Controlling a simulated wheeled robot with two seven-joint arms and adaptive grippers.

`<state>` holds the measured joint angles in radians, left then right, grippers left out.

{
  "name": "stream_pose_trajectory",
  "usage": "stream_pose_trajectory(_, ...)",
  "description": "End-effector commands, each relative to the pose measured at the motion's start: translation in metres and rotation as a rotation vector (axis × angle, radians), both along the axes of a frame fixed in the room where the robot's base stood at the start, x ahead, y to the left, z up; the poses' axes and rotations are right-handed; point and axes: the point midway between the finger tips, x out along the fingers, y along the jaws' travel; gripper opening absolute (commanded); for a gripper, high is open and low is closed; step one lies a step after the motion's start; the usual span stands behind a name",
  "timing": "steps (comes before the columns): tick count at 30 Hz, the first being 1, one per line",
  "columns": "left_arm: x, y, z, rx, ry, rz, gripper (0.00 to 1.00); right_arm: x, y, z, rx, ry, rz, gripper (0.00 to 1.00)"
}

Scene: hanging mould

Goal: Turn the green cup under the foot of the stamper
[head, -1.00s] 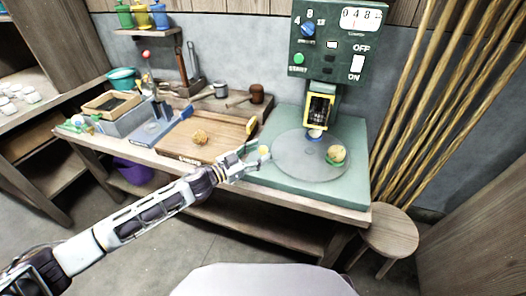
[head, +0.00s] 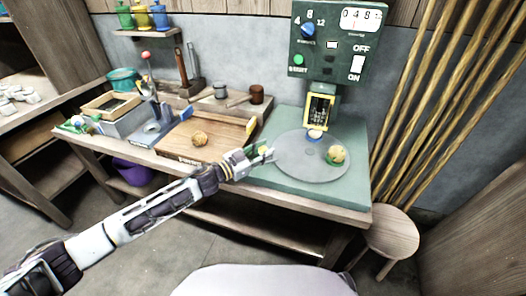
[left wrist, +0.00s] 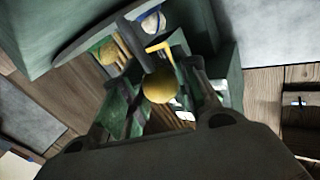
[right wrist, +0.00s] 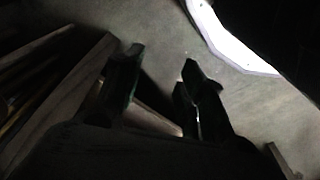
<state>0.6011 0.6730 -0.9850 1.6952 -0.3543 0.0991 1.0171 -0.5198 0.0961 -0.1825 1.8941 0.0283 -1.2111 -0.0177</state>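The green cup (head: 331,162) sits on the right of the round turning plate (head: 300,169), with a tan ball in it. The stamper (head: 319,111), in a yellow frame, is at the back of the plate, with a blue-rimmed cup (head: 315,136) below it. My left gripper (head: 267,153) is at the plate's left edge, away from the green cup. In the left wrist view its fingers (left wrist: 160,85) are apart, with a yellow ball (left wrist: 158,87) between them; contact is unclear. My right gripper (right wrist: 157,75) shows only in its wrist view, open and empty.
The green machine (head: 336,40) has a dial, a counter and a switch. A stool (head: 390,232) and tall poles (head: 425,105) stand at the right. The plate's front is clear.

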Motion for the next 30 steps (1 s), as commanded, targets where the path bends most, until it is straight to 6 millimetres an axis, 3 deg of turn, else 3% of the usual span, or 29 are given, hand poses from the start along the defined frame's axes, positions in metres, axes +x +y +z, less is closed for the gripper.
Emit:
stream_pose_trajectory(4, 0.000, 0.000, 0.000, 0.000, 0.000, 0.000, 0.00, -0.001, 0.000, -0.001, 0.000, 0.002, 0.000, 0.40)
stream_pose_trajectory(19, -0.004, -0.001, 0.000, 0.000, 0.001, 0.019, 0.00, -0.001, 0.000, -0.002, 0.000, 0.000, -0.001, 0.40)
stream_pose_trajectory(30, -0.017, -0.007, -0.001, -0.002, 0.004, 0.105, 0.00, -0.002, -0.003, -0.017, -0.003, -0.007, -0.004, 0.40)
